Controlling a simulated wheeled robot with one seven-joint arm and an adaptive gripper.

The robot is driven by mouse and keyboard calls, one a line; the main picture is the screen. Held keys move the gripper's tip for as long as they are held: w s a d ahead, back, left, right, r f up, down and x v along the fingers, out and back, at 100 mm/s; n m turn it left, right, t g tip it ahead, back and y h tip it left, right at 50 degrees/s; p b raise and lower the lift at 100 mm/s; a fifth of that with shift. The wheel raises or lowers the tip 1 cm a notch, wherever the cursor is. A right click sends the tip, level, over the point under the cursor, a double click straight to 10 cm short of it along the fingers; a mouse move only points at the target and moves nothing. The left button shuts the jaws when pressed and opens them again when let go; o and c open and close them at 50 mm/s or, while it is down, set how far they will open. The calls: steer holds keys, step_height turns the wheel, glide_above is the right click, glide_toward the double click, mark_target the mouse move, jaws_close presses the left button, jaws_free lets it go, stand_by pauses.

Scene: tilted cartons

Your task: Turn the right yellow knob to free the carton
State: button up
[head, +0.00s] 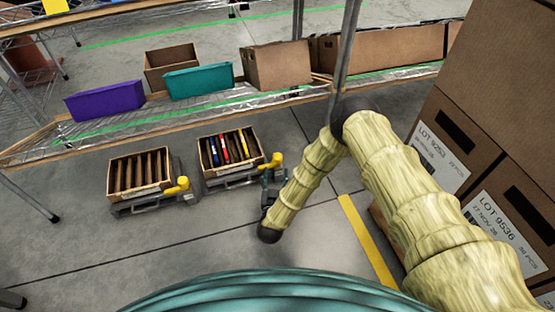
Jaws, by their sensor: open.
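Two open cartons sit tilted on low grey stands on the floor. The right carton (229,152) holds several slim upright items, among them blue, red and yellow ones. The right yellow knob (275,160) is at the right end of its stand. The left carton (140,172) holds several brown upright pieces or dividers, with the left yellow knob (182,184) at its stand's right end. My gripper (270,179) is open, just below the right knob in the picture. It is small and dark here, and I cannot tell whether it touches the knob.
A wire shelf (150,122) behind the cartons bears a purple bin (104,100), a teal bin (198,80) and brown boxes. A shelf post (345,50) rises behind my arm. Large stacked boxes (485,170) stand at right. The floor (130,245) in front is clear.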

mark_target(277, 161)
steer(key=w+b, duration=0.1)
steer(key=w, duration=0.1)
steer(key=w+b, duration=0.1)
steer(key=w, duration=0.2)
steer(key=w+b, duration=0.1)
steer(key=w, duration=0.2)
steer(key=shift+d+f, duration=0.1)
steer(key=shift+d, duration=0.2)
steer(key=shift+w+d+b, duration=0.1)
steer(key=shift+w+b, duration=0.4)
steer(key=shift+w, duration=0.45)
jaws_close()
